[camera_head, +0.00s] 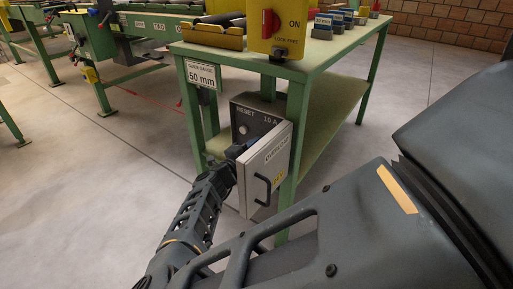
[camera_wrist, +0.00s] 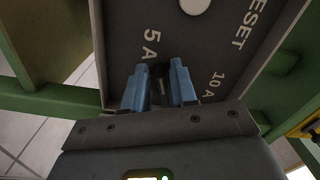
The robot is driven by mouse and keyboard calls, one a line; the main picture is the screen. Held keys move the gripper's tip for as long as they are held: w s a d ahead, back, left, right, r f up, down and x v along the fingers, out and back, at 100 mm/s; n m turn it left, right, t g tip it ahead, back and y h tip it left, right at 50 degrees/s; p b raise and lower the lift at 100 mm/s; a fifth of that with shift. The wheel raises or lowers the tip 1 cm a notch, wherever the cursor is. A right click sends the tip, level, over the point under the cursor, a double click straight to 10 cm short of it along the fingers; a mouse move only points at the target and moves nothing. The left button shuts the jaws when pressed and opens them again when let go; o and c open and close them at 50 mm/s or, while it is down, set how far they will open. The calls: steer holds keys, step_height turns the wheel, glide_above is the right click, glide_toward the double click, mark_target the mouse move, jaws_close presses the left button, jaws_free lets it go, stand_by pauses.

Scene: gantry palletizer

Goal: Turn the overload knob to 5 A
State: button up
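The overload box (camera_head: 246,118) hangs under the green table, and its grey door (camera_head: 268,165) with a black handle stands open. In the wrist view the panel (camera_wrist: 130,25) shows the labels 5 A and 10 A and a white reset button (camera_wrist: 195,5). My gripper (camera_wrist: 160,72) is at the panel between these two labels, with its blue fingers apart. A small dark part, probably the overload knob (camera_wrist: 159,80), shows between the fingers. Its pointer is not readable, and I cannot tell whether the fingers touch it.
The open door stands close to the right of my gripper in the head view. A green table leg (camera_head: 194,115) is left of the box. A yellow box with a red switch (camera_head: 270,24) is mounted above.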

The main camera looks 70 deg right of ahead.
steer(key=shift+o, duration=1)
steer(key=p+v, duration=0.1)
steer(key=v, duration=0.6)
steer(key=shift+a, duration=0.35)
steer(key=shift+w+a, duration=0.1)
